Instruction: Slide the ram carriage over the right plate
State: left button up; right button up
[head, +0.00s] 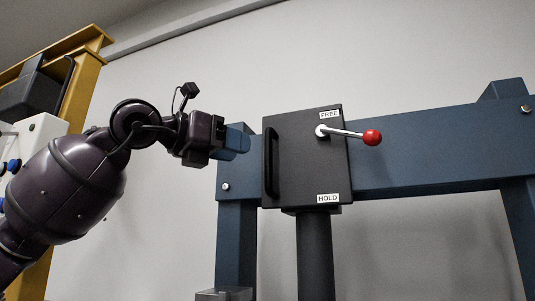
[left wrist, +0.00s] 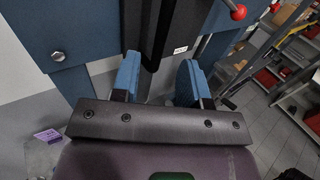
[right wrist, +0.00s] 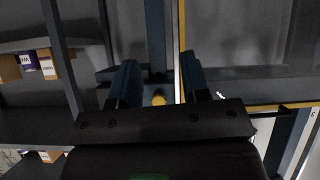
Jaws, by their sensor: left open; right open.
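The ram carriage (head: 308,170) is a dark box on the blue press beam, at the left part of the beam in the head view. A vertical black handle (head: 271,163) is on its left side. Its red-knobbed lever (head: 345,133) points right beside the FREE label; HOLD is below. The dark ram (head: 315,255) hangs beneath. My left gripper (head: 240,141) is open, just left of the handle. In the left wrist view, the handle (left wrist: 158,38) appears ahead between the blue fingers (left wrist: 158,80). My right gripper (right wrist: 157,84) is open and empty. I cannot make out the right plate.
The blue beam (head: 435,150) runs clear right of the carriage to the right post (head: 522,225). A grey block (head: 224,294) shows at the bottom by the left post. A yellow frame (head: 85,90) stands at left. Shelves with boxes (right wrist: 40,65) appear in the right wrist view.

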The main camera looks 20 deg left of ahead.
aim_at(266, 153)
pick_arm(q)
jog(key=p+x, duration=0.1)
jog(key=x, duration=0.7)
jog(key=shift+d+r, duration=0.1)
pick_arm(e)
jog(key=r, duration=0.1)
jog(key=w+r, duration=0.1)
jog(key=shift+w+r+t, duration=0.3)
jog(key=shift+s+f, duration=0.1)
jog(key=shift+s, duration=0.05)
pick_arm(q)
grip_shut()
pick_arm(e)
jog(key=shift+s+f, duration=0.3)
jog(key=shift+s, duration=0.05)
